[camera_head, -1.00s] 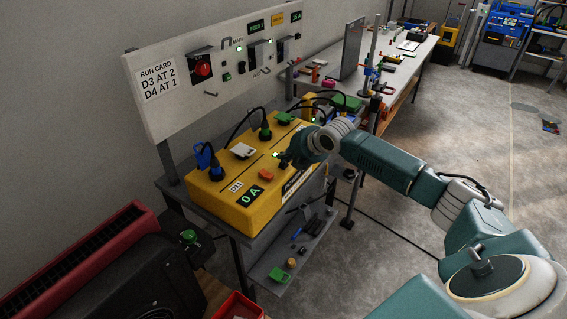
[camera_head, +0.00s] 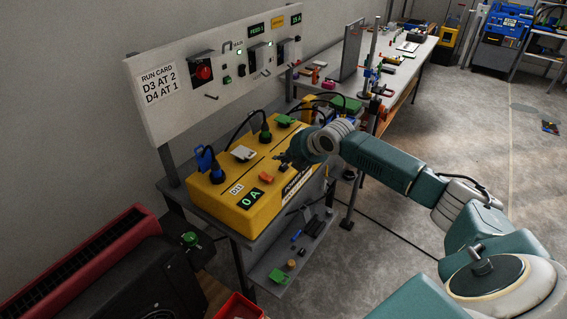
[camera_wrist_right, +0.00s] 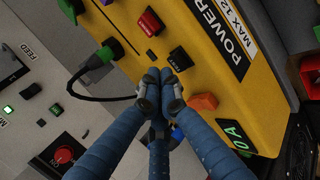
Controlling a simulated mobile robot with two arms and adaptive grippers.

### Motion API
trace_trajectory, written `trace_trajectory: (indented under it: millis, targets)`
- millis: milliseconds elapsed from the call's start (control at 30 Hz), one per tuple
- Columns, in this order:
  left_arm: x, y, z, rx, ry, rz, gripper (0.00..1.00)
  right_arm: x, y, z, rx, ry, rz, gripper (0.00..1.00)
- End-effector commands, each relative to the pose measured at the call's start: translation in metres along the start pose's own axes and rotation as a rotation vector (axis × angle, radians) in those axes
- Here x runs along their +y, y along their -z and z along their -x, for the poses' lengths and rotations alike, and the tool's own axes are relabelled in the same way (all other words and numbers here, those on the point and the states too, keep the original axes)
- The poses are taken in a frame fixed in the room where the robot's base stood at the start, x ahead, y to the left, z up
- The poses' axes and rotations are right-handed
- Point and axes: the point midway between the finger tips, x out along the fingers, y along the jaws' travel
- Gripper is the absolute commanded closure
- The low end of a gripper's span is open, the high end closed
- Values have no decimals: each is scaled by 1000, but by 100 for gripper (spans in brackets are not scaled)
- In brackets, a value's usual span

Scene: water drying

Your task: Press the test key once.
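A yellow power box (camera_head: 228,200) stands on a grey bench, its display reading 0 A (camera_head: 251,198). My right gripper (camera_head: 284,160) is low over its top near the right edge. In the right wrist view the gripper's (camera_wrist_right: 161,78) fingertips are together and empty, over the box. A small black key (camera_wrist_right: 180,59) is just beside the tips, and a red rocker (camera_wrist_right: 150,22) lies farther up. An orange switch (camera_wrist_right: 203,102) is to their right. I cannot read which is the test key, and contact is unclear. My left gripper is not in view.
Plugs with black cables stand on the box, including a blue plug (camera_head: 205,158) and a green plug (camera_head: 265,134). A white panel (camera_head: 160,112) with a red knob (camera_head: 203,72) rises behind. A lower shelf (camera_head: 278,262) holds loose parts.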

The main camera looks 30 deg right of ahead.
Motion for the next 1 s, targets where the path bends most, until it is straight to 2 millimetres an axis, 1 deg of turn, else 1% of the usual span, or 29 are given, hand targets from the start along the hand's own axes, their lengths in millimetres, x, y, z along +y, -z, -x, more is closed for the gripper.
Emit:
trace_trajectory:
  millis: [33, 367, 467, 833, 900, 1000]
  targets:
    - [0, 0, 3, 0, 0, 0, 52, 2, 0, 2, 0, 0, 0, 100]
    - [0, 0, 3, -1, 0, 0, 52, 3, 0, 3, 0, -2, 0, 100]
    - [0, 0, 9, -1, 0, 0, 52, 8, 0, 7, -1, -2, 0, 100]
    - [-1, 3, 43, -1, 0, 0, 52, 35, 0, 34, -1, -3, 1, 100]
    - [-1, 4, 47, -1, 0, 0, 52, 38, 0, 37, 0, -2, 1, 100]
    - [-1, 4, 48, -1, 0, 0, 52, 39, 0, 37, 0, -2, 1, 100]
